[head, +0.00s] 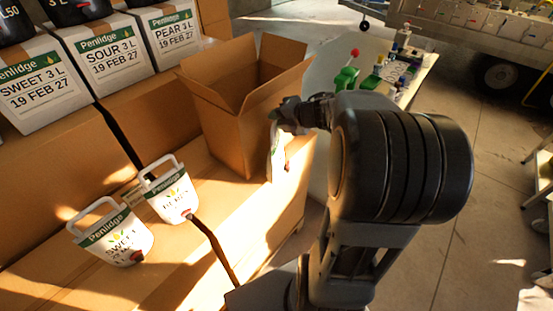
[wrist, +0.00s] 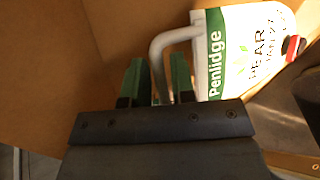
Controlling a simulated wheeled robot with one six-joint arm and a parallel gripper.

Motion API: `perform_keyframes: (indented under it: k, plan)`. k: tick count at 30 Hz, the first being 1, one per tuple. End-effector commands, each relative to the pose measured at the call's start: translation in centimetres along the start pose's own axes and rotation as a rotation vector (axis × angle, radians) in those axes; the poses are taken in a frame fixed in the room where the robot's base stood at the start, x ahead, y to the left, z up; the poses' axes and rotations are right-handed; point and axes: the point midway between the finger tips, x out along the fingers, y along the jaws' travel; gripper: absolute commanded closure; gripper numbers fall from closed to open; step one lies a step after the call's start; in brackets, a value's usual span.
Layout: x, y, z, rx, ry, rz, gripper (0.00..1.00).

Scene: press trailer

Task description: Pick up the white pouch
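A white pouch with a green Penlidge band, a PEAR label and a red tap fills the upper right of the wrist view (wrist: 245,50). In the head view, the pouch (head: 276,158) stands at the front right of the open carton, partly hidden by my arm. My gripper (wrist: 156,75) has its two green-padded fingers on either side of one leg of the pouch's grey loop handle (wrist: 158,62), with a gap showing between them. In the head view, my gripper (head: 285,115) is at the pouch's top, its fingers hard to make out.
Two more white pouches, SWEET (head: 118,240) and another (head: 172,197), sit on the cardboard surface at left. An open brown carton (head: 235,125) stands right beside my gripper. Labelled boxes (head: 45,85) line the back left. A cluttered table (head: 425,70) stands beyond my arm.

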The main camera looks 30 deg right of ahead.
Motion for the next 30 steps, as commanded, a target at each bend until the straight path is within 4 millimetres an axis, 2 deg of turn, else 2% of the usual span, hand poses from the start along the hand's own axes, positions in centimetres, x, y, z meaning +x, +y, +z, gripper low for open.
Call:
perform_keyframes:
  k: [1, 7, 30]
  plan:
    - [-0.02, 0.07, 0.03, -0.001, -0.001, 0.001, 0.82]
    - [-0.04, 0.09, 0.05, -0.001, -0.001, 0.002, 1.0]
    - [-0.02, 0.06, -0.04, 0.002, 0.001, 0.002, 1.0]
